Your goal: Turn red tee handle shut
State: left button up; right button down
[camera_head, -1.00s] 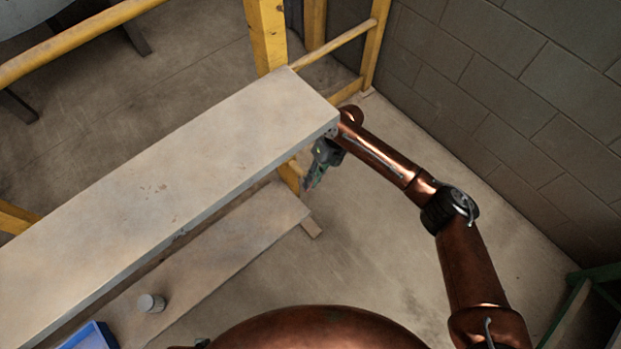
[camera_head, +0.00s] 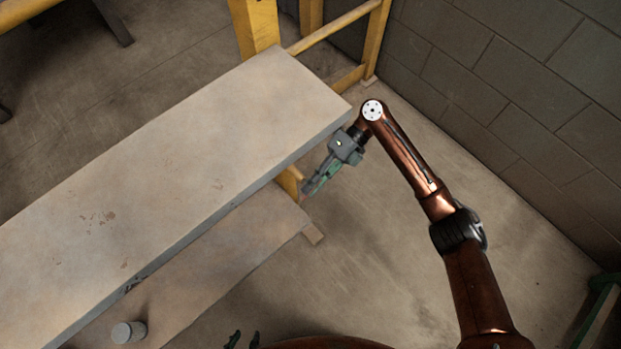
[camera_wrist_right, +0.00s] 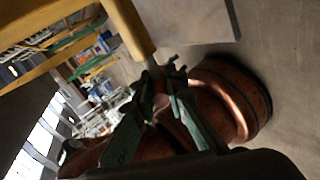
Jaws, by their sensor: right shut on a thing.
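My right gripper (camera_head: 311,188) is beside and below the near-right end of the long bench top, close to a yellow post. It points down and to the left. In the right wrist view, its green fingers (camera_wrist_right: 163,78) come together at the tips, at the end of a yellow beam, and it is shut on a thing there. The red tee handle cannot be made out clearly; the fingers cover most of what is between them. My left gripper (camera_head: 243,341) shows only its dark fingertips at the bottom edge, apart, with nothing seen between them.
The long pale bench top (camera_head: 180,180) runs from lower left to upper middle. A lower shelf board (camera_head: 215,265) lies beneath it with a grey cylinder (camera_head: 129,332). A yellow frame (camera_head: 256,28) stands behind. A block wall (camera_head: 510,110) is on the right; the floor between is clear.

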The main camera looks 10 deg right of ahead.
jog(key=shift+w+d+f+g+y+b, duration=0.15)
jog(key=shift+f+g+y+b, duration=0.3)
jog(key=shift+b, duration=0.35)
jog(key=shift+g+y+b, duration=0.35)
jog(key=shift+y+b, duration=0.2)
jog(key=shift+y, duration=0.1)
jog(key=shift+r+g+y, duration=0.15)
jog(key=shift+g+y, duration=0.25)
jog(key=shift+y, duration=0.2)
pick_arm(q)
jog(key=shift+s+a+f+m+t+b, duration=0.15)
jog(key=shift+s+f+t, duration=0.1)
jog(key=shift+f+t, duration=0.35)
jog(key=shift+s+a+f+m+t+b, duration=0.15)
jog(key=shift+s+f+t, duration=0.1)
jog(key=shift+f, duration=0.55)
jog(key=shift+s+a+f+m+t, duration=0.1)
jog(key=shift+s+a+f+t, duration=0.1)
jog(key=shift+f+t, duration=0.4)
pick_arm(e)
jog(key=shift+g+y, duration=0.5)
jog(key=shift+y, duration=0.2)
pick_arm(q)
jog(key=shift+f, duration=0.15)
pick_arm(e)
jog(key=shift+r, duration=0.1)
jog(key=c, duration=1.9)
grip_release()
jog(key=shift+c, duration=0.2)
